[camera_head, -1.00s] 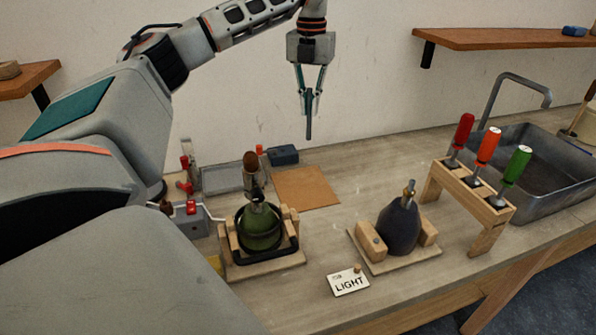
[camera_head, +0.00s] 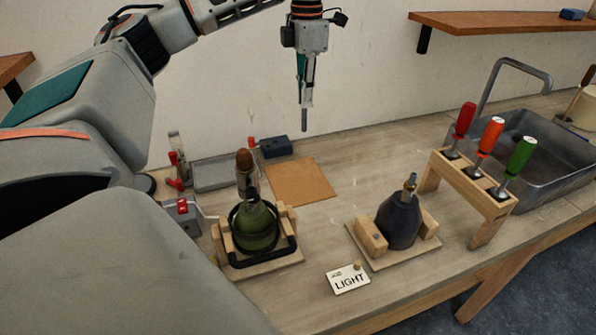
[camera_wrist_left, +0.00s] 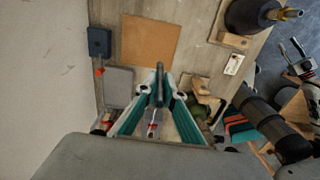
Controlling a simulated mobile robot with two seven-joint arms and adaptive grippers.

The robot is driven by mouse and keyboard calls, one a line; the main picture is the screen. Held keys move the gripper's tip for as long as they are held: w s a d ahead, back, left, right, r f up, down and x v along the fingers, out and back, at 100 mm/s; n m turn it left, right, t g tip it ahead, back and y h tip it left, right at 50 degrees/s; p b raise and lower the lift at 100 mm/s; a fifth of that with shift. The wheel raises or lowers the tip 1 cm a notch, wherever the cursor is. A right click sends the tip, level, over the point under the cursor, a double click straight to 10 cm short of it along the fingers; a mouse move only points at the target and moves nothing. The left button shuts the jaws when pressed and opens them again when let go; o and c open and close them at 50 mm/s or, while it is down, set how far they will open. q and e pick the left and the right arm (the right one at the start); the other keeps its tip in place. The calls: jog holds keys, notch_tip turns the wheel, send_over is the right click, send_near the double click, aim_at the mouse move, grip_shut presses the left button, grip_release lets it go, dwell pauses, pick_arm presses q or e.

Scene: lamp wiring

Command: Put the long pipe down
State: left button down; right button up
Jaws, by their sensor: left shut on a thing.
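The long pipe (camera_head: 304,118) is a thin dark grey rod. It hangs upright from my left gripper (camera_head: 306,90), which is shut on it above the back of the bench. The pipe's lower end is in the air, clear of the bench top. In the left wrist view the pipe (camera_wrist_left: 158,88) shows end-on between the teal fingers of the left gripper (camera_wrist_left: 158,100). A brown square mat (camera_head: 300,182) lies on the bench below and in front of it.
A grey tray (camera_head: 216,173) and a dark blue box (camera_head: 277,147) lie near the wall. A green lamp base (camera_head: 254,228) and a dark one (camera_head: 398,222) stand in wooden cradles. A screwdriver rack (camera_head: 470,188) and a sink (camera_head: 545,160) are at right.

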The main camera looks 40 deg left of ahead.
pick_arm(q)
notch_tip(320, 180, down, 20)
jog(key=s+d+m, duration=0.1)
jog(key=m, duration=0.4)
jog(key=shift+d, duration=0.3)
jog(key=shift+f, duration=0.1)
jog(key=c, duration=2.5)
grip_release()
jog(key=shift+f, duration=0.1)
jog(key=o, duration=0.3)
jog(key=shift+o, duration=0.2)
notch_tip(320, 180, up, 12)
jog(key=shift+r, duration=0.2)
